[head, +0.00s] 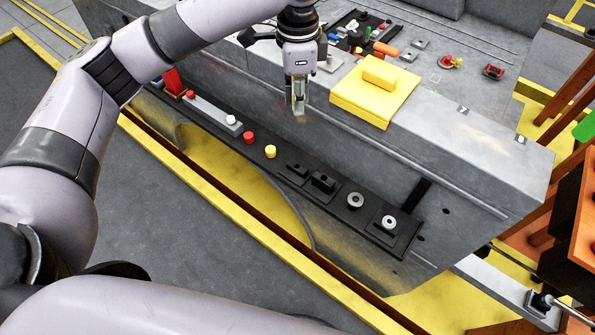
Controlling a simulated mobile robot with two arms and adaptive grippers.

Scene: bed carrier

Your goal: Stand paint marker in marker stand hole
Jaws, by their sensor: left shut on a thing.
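My left gripper (299,108) points down in front of the upper side face of the grey truck-bed block, left of the yellow pad. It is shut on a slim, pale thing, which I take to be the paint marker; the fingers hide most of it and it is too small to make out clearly. I cannot pick out the marker stand or its hole for certain. My right gripper is not in view.
A yellow pad (350,98) lies over the grey block's edge. A black rail (325,185) with knobs and buttons runs below. Small tools and an orange part (386,49) clutter the bed behind. An orange rack (572,225) stands at right. Grey floor (200,245) is clear.

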